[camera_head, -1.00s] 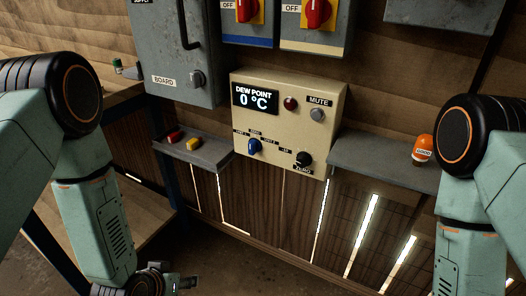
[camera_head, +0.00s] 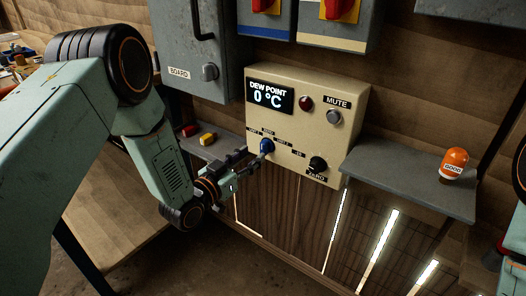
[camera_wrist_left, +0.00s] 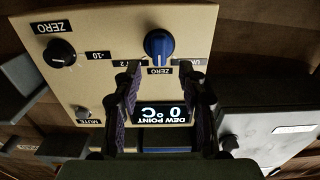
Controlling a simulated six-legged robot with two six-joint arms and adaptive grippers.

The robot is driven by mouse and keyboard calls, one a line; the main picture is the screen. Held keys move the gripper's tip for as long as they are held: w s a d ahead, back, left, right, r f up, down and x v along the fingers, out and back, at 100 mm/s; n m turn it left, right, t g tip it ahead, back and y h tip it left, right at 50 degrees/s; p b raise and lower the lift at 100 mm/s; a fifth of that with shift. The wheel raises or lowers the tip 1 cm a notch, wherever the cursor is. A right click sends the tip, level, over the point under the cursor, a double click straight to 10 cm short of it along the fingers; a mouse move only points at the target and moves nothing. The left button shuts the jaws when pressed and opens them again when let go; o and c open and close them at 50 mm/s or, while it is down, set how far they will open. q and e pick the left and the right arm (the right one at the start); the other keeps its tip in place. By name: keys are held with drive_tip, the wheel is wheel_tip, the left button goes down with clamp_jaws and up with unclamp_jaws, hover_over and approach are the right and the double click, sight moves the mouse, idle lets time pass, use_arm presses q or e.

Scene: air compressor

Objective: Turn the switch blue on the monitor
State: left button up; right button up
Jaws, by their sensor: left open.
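The monitor (camera_head: 325,117) is a cream box on the wooden wall, with a display reading "DEW POINT 0 °C". The blue switch (camera_head: 267,146) is a round knob at the monitor's lower left. It also shows in the left wrist view (camera_wrist_left: 158,44), upside down, with a white pointer line. My left gripper (camera_head: 252,156) is open in front of the blue switch, close to it; contact cannot be told. In the left wrist view its two fingers (camera_wrist_left: 128,92) reach toward the switch, with the knob beyond and between their tips. My right gripper is not in view.
A black knob (camera_head: 317,164), a red lamp (camera_head: 306,102) and a grey mute button (camera_head: 334,117) share the monitor's face. A grey cabinet (camera_head: 205,100) stands left of the monitor.

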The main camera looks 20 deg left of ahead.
sight(262, 148)
use_arm(q)
drive_tip(key=x, duration=0.2)
drive_tip(key=b+x, duration=0.1)
drive_tip(key=x, duration=0.1)
drive_tip(key=shift+f, duration=0.25)
drive_tip(key=shift+w+d+r, duration=0.15)
drive_tip(key=shift+w+d, duration=0.05)
drive_tip(key=shift+w, duration=0.15)
drive_tip(key=shift+w, duration=0.1)
clamp_jaws()
